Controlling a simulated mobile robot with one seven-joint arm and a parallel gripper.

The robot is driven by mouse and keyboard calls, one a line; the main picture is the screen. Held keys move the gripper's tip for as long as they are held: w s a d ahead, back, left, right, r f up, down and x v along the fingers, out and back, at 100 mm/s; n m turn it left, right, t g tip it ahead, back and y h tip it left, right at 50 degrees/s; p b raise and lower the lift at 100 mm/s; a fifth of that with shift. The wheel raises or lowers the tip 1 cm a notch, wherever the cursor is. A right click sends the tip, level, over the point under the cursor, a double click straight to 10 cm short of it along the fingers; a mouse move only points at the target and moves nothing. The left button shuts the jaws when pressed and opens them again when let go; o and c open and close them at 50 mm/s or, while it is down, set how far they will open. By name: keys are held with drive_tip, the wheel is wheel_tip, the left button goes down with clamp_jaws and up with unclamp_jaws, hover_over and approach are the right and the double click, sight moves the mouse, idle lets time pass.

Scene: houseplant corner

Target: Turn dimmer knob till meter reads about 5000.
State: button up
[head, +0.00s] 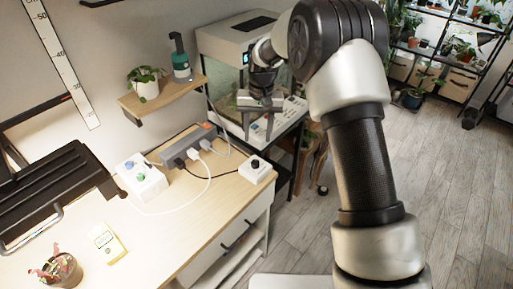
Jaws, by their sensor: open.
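A small white box (257,172) with a black knob (255,163) on top stands at the right edge of the wooden table. Another white box (143,180) with a blue knob (129,165) and a green knob (141,177) stands further left. I cannot tell for sure which is the dimmer. A yellow handheld device with a pale display (107,243), likely the meter, lies near the front; its reading is too small to read. My gripper (258,128) is open, pointing down, above and behind the black knob, apart from it. Nothing shows between its fingers.
A grey power strip (187,145) with plugs and cables lies behind the boxes. A wall shelf (165,95) holds a potted plant (146,83) and a green bottle (180,62). A black fixture (50,185) overhangs the left. A glass tank (222,72) stands behind my gripper.

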wheel_tip(320, 180, up, 6)
drive_tip(key=shift+d+f, duration=0.1)
drive_tip(key=shift+d, duration=0.05)
idle(0.4)
drive_tip(key=s+d+r+t+p, duration=0.1)
drive_tip(key=s+d+r, duration=0.4)
drive_tip(key=s+r, duration=0.3)
drive_tip(key=s+d+r+t+p, duration=0.15)
drive_tip(key=s+d+r, duration=0.4)
drive_tip(key=r, duration=0.55)
drive_tip(key=s+d+t, duration=0.1)
drive_tip(key=s+d, duration=0.2)
drive_tip(key=s, duration=0.6)
drive_tip(key=s+d+r+t+p, duration=0.1)
drive_tip(key=s+d+t, duration=0.1)
drive_tip(key=s, duration=0.7)
drive_tip(key=shift+s+d+r+m+h, duration=0.25)
drive_tip(key=shift+s+d+m+h, duration=0.05)
drive_tip(key=shift+d, duration=0.15)
drive_tip(key=shift+c, duration=0.3)
